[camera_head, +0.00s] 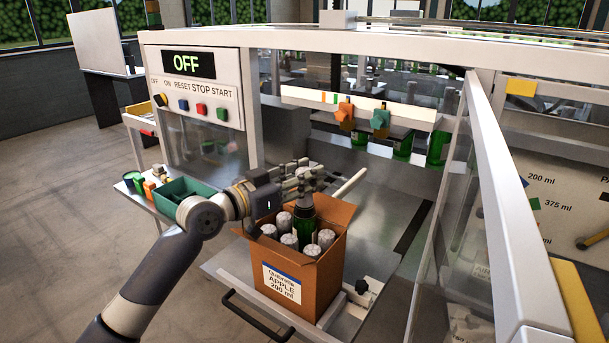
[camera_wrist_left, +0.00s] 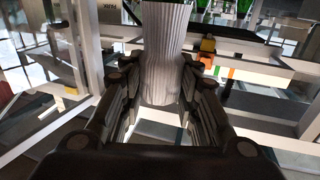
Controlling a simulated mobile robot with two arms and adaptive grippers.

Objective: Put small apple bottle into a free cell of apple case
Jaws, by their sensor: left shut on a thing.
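My left gripper (camera_head: 306,180) is shut on the small apple bottle. The bottle's green body (camera_head: 305,222) hangs upright below the fingers, over the apple case. In the left wrist view a grey, ribbed foil top (camera_wrist_left: 167,50) stands between the two fingers (camera_wrist_left: 160,95). The apple case (camera_head: 283,292) is an open brown cardboard box with a white label reading apple 200 ml. Several silver-topped bottles (camera_head: 289,241) stand in it. The held bottle's lower part is hidden by the case contents, so I cannot tell how deep it reaches. My right gripper is not in view.
The case stands on a metal table (camera_head: 225,268) with a dark handle (camera_head: 255,318) at its front. A control panel (camera_head: 195,88) reads OFF at left. A green bin (camera_head: 184,193) stands behind my left arm. A clear door with a white frame (camera_head: 500,200) stands at right.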

